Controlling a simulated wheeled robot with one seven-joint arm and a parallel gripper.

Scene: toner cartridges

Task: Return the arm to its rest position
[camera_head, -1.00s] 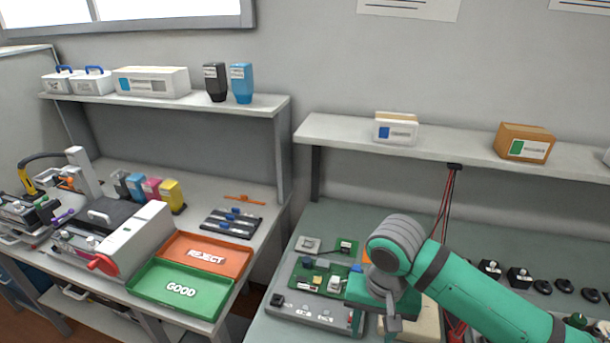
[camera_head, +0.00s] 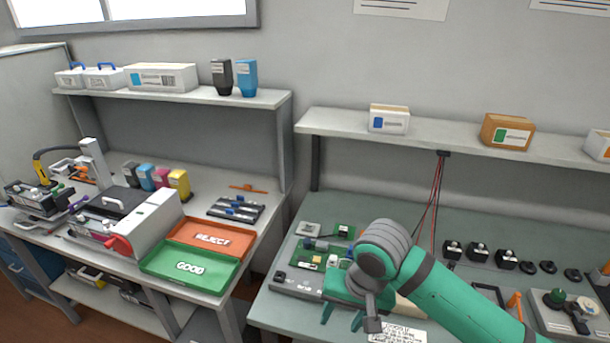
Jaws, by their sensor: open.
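My green arm (camera_head: 450,290) reaches in from the lower right over the right-hand bench (camera_head: 265,307). Its grey wrist joint (camera_head: 385,248) is at the top of the bend. My gripper (camera_head: 342,319) hangs below it, fingers pointing down over the front part of this bench. The two green fingers are apart, and nothing shows between them. The gripper's body hides part of a board fixture (camera_head: 297,283) and a pale block behind it. No toner cartridge is at the gripper.
The left bench holds a green GOOD tray (camera_head: 165,280), an orange REJECT tray (camera_head: 185,250), a grey machine (camera_head: 150,225) and a row of coloured cartridges (camera_head: 180,185). A shelf (camera_head: 330,128) with boxes runs behind the right bench. Small black parts (camera_head: 477,252) lie to the arm's right.

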